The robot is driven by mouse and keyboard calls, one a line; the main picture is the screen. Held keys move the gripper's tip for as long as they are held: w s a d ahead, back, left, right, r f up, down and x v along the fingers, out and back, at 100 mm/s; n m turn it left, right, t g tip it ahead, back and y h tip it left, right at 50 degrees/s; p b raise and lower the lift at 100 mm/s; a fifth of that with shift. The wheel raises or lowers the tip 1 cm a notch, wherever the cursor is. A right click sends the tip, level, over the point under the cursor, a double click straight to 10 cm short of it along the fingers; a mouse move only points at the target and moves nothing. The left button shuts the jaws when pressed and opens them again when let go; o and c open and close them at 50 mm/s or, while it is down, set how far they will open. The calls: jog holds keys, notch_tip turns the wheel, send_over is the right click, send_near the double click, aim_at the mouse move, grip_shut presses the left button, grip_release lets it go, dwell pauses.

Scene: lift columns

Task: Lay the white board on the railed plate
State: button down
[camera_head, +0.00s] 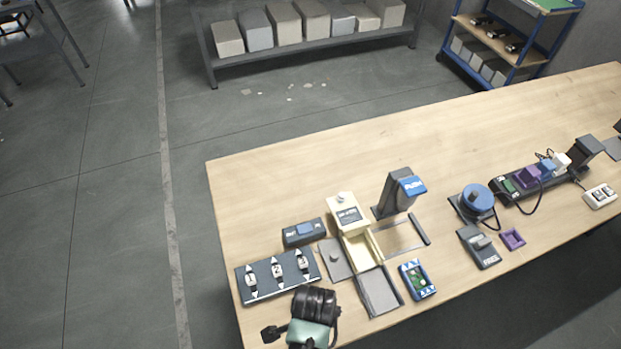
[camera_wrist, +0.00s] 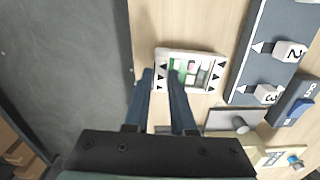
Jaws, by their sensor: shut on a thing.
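The white board (camera_wrist: 216,60), with black triangles and green and pink parts on its face, shows in the wrist view. My gripper (camera_wrist: 161,78) is shut on its left edge, one finger outside the edge and one over its face. Whether the board touches the table is not clear. In the head view my gripper (camera_head: 314,305) is above the near left of the bench, and its fingers and the white board are hidden. The plate that looks like the railed plate (camera_head: 378,293) is grey with dark side rails, right of my gripper, with nothing on it.
A blue-framed board (camera_head: 417,279) lies right of the railed plate. A numbered dark panel (camera_head: 277,275), a knobbed grey plate (camera_head: 334,259) and a cream box (camera_head: 347,215) stand behind my gripper. The wooden bench (camera_head: 300,165) is clear at the back.

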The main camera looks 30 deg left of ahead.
jog(key=shift+r+p, duration=2.35)
